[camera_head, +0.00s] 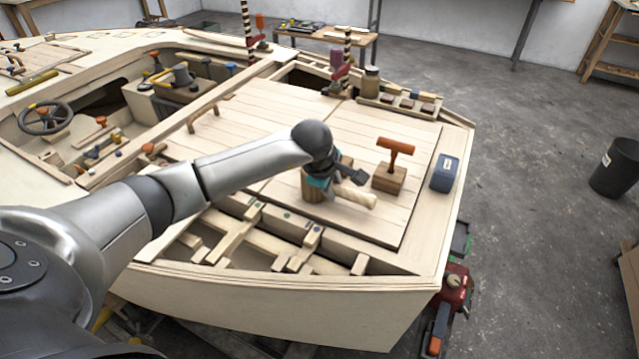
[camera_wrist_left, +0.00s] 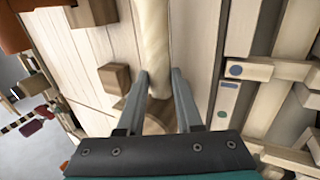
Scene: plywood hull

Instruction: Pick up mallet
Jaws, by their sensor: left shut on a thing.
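The mallet lies on the plank deck of the hull, with a pale handle (camera_head: 357,197) and a brown rounded wooden head (camera_head: 312,191). My left gripper (camera_head: 352,176) reaches over it from the left and partly hides it. In the left wrist view, my left gripper's fingers (camera_wrist_left: 160,84) are shut on the mallet, on either side of its pale handle (camera_wrist_left: 153,40). Part of the head shows below and behind the fingers. I cannot tell whether the mallet touches the deck. My right gripper is not in view.
An orange T-shaped handle (camera_head: 396,149) stands on a wooden block (camera_head: 388,178) just right of the mallet. A blue box (camera_head: 444,173) sits near the deck's right edge. An open framed recess (camera_head: 230,240) lies in front. The deck behind is mostly clear.

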